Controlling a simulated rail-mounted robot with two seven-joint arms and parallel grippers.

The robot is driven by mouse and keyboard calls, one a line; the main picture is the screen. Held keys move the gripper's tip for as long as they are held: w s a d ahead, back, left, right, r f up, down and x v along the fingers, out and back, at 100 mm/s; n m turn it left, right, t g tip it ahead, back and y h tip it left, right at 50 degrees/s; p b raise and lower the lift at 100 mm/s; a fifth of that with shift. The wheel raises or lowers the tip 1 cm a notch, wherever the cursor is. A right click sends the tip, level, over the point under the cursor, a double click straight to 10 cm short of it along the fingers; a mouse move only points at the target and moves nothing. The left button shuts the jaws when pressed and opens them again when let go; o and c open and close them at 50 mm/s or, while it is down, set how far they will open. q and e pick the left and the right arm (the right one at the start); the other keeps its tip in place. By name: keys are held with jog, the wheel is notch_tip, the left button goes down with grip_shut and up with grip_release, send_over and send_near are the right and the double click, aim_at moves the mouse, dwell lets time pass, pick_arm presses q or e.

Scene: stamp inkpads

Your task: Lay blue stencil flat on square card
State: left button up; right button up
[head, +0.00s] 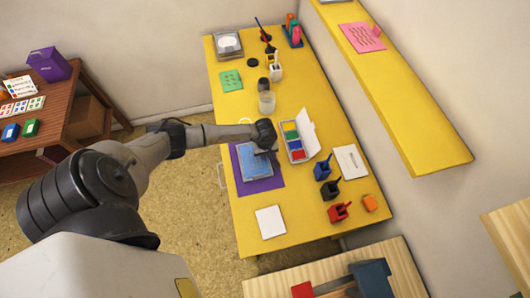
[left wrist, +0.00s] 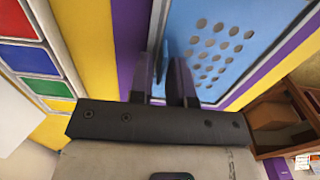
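The blue stencil (head: 254,163), with rows of round holes, is over the purple mat (head: 271,185) in the head view. Its perforated face (left wrist: 235,25) fills the upper right of the left wrist view. My left gripper (head: 267,148) is at its upper right edge, fingers pointing down. In the left wrist view the fingers (left wrist: 163,80) stand on either side of a thin blue upright piece by the stencil's edge; whether they press on it is unclear. A plain white square card (head: 270,222) lies on the yellow table below the mat.
An open paint box (head: 296,143) with a raised white lid stands close right of my left gripper. Blue (head: 323,169), black (head: 331,190) and red (head: 338,212) pots stand further right. Table around the white card is mostly clear.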

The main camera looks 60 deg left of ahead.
pick_arm(q)
jog(key=shift+o, duration=1.3)
jog(key=shift+r, duration=0.1)
notch_tip(320, 180, up, 14)
jog(key=shift+p, duration=0.3)
jog(key=shift+f, duration=0.2)
